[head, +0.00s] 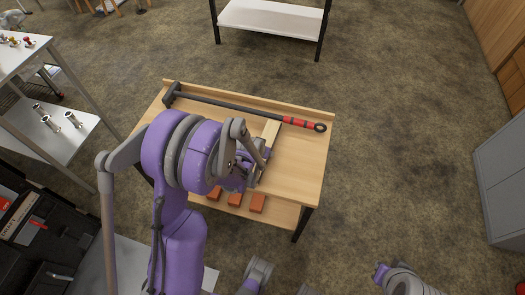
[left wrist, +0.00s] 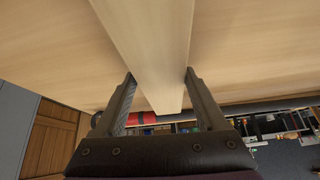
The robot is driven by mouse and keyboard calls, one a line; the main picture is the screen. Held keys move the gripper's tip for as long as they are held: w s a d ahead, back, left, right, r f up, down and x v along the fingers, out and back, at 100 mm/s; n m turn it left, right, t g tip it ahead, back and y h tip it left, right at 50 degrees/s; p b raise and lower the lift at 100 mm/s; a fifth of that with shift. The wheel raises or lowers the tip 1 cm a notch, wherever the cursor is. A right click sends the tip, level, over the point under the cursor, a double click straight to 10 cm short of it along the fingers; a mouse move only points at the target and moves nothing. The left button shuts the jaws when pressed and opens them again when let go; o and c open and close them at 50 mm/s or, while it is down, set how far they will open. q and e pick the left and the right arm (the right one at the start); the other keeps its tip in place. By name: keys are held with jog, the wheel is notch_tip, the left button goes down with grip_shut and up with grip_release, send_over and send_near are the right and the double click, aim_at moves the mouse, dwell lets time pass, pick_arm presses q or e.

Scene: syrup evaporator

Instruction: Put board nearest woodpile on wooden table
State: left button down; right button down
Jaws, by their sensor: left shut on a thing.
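The wooden table (head: 300,165) stands in the middle of the head view, with a low raised edge at its back. A pale, narrow board (head: 271,130) is over the tabletop, partly hidden by my left arm. My left gripper (head: 258,168) is shut on the board. In the left wrist view the board (left wrist: 155,40) passes between the two fingers of the gripper (left wrist: 159,76). I cannot tell whether the board touches the tabletop.
A long-handled black tool (head: 235,105) with red bands lies along the table's back. Several orange-red blocks (head: 258,203) are at the table's front, seemingly on a lower shelf. A metal shelf unit (head: 60,125) stands left, a grey cabinet (head: 502,185) right. Floor right of the table is clear.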

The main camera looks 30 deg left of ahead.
pick_arm(q)
jog(key=shift+f, duration=0.1)
jog(key=shift+f, duration=0.1)
grip_release()
jog(key=shift+s+r, duration=0.1)
jog(key=shift+r, duration=0.3)
jog(key=p+v, duration=0.2)
jog(key=v, duration=0.9)
jog(key=s+d+r, duration=0.4)
jog(key=s, duration=0.4)
jog(key=s+d+r+m+g+h, duration=0.1)
jog(key=s+d+r, duration=0.3)
jog(key=s, duration=0.5)
jog(key=shift+d+m, duration=0.3)
jog(key=shift+d, duration=0.35)
jog(key=shift+r, duration=0.1)
